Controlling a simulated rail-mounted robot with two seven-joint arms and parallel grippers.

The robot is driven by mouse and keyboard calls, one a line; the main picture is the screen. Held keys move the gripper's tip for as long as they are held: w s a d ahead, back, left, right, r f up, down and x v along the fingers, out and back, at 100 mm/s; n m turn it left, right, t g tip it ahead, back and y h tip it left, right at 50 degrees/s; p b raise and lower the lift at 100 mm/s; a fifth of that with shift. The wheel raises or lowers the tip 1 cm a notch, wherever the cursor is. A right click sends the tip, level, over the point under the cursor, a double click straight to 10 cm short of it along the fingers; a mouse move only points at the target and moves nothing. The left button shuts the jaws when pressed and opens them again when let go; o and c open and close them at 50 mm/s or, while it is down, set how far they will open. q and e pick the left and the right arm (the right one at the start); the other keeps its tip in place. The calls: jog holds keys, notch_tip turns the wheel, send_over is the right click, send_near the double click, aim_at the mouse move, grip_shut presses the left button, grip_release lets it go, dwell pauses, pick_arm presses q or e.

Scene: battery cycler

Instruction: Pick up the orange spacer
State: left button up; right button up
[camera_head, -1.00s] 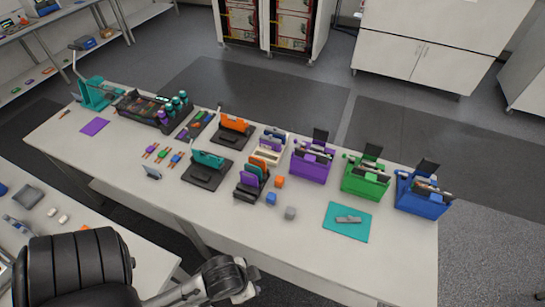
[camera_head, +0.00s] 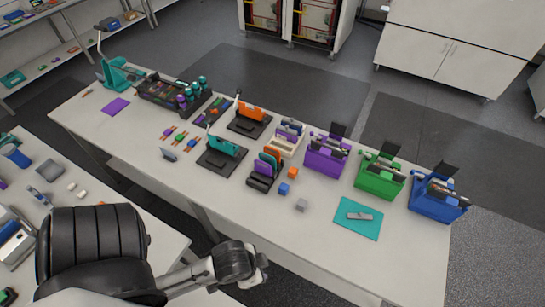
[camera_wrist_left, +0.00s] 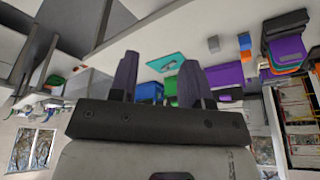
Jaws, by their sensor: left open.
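A small orange cube (camera_head: 292,173), which I take as the orange spacer, sits on the white bench beside a blue cube (camera_head: 284,189), with a grey cube (camera_head: 301,205) nearer me. In the left wrist view the orange cube (camera_wrist_left: 246,56) shows small and far off, beyond and right of the fingers. My left gripper (camera_wrist_left: 157,78) is open and empty, its two dark fingers apart. In the head view my left arm's end is low in the picture, in front of the bench and well short of the cubes. My right gripper is not in view.
Left of the cubes stands a black rack (camera_head: 262,182) with coloured plates. Purple (camera_head: 326,162), green (camera_head: 380,183) and blue (camera_head: 436,206) bins stand to the right. A teal mat (camera_head: 345,222) holds a grey part. The bench front near the cubes is clear.

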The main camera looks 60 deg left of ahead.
pick_arm(q)
jog(key=shift+c, duration=0.5)
